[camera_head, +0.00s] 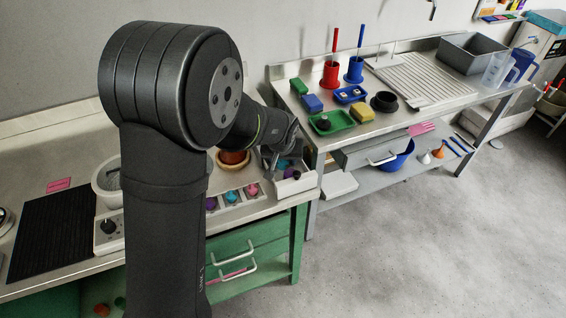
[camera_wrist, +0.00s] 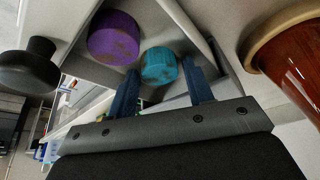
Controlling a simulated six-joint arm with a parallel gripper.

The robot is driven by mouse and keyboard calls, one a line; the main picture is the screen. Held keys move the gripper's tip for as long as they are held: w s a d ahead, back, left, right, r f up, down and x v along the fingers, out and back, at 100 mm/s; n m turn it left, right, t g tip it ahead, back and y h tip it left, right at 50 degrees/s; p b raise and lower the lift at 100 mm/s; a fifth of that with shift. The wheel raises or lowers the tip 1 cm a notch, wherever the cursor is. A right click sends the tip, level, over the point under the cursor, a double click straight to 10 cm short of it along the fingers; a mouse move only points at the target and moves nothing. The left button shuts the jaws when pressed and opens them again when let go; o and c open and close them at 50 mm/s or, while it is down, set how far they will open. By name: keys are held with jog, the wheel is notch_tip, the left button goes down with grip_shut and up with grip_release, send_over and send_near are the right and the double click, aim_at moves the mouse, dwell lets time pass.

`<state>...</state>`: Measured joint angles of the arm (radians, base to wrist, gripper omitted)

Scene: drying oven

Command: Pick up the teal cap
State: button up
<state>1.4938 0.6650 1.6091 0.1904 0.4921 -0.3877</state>
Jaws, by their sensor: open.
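In the wrist view the teal cap (camera_wrist: 160,67) lies in a grey-walled open tray (camera_wrist: 205,38), beside a larger purple cap (camera_wrist: 114,38). My gripper (camera_wrist: 161,68) is open, its two dark blue fingers pointing at the teal cap, one towards each side of it. I cannot tell whether the fingertips are level with the cap; nothing is held. In the head view my gripper (camera_head: 284,160) is over the tray (camera_head: 293,186) at the bench's right end, and my wrist partly hides what is inside.
A brown vessel with a pale rim (camera_wrist: 290,55) stands close on the right in the wrist view; a black knob (camera_wrist: 28,66) is at left. In the head view, purple (camera_head: 211,204), teal (camera_head: 231,197) and pink (camera_head: 252,190) pieces sit in compartments along the bench front.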

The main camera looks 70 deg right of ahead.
jog(key=shift+c, duration=0.2)
jog(key=c, duration=0.7)
jog(key=shift+r, duration=0.1)
